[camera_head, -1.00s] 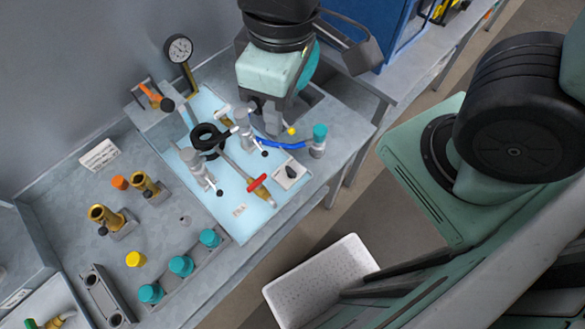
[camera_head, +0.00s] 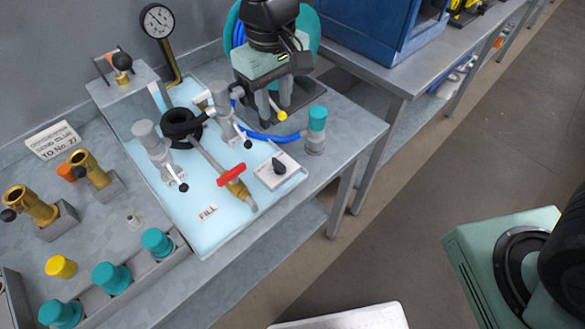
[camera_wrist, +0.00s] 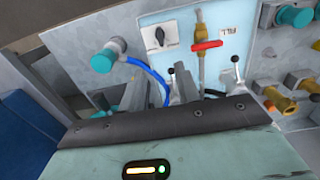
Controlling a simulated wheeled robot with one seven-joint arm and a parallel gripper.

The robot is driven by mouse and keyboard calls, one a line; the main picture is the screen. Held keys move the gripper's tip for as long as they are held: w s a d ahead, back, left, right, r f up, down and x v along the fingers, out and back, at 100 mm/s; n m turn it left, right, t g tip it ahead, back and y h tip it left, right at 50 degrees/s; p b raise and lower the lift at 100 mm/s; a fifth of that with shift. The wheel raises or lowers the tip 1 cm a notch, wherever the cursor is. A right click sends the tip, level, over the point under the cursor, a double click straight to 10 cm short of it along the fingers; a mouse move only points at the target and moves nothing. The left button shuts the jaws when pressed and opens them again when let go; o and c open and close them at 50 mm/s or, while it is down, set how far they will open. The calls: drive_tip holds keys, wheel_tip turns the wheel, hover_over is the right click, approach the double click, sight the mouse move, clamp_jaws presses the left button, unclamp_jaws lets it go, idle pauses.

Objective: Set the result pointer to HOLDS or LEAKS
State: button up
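The result pointer (camera_head: 278,166) is a small black knob on a white plate (camera_head: 292,177) at the right edge of the pale blue panel. Its plate's lettering is too small to read. It also shows in the wrist view (camera_wrist: 159,36), at top centre. My gripper (camera_head: 272,112) points down behind the panel's far right corner, apart from the pointer. Its two grey fingers are spread, and I see no object held between them. In the wrist view the fingers (camera_wrist: 158,92) stand apart with a blue hose (camera_wrist: 148,70) visible beyond the gap.
A red-handled valve (camera_head: 232,175) lies left of the pointer. A teal-capped fitting (camera_head: 316,130) with a blue hose stands to the right. A yellow ball (camera_head: 281,116) is close to my fingers. Black-knobbed levers and a gauge (camera_head: 158,20) stand farther left.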

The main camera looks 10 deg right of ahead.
sight(279, 163)
wheel_tip(279, 163, down, 17)
drive_tip(key=p, duration=0.2)
drive_tip(key=shift+p, duration=0.4)
clamp_jaws()
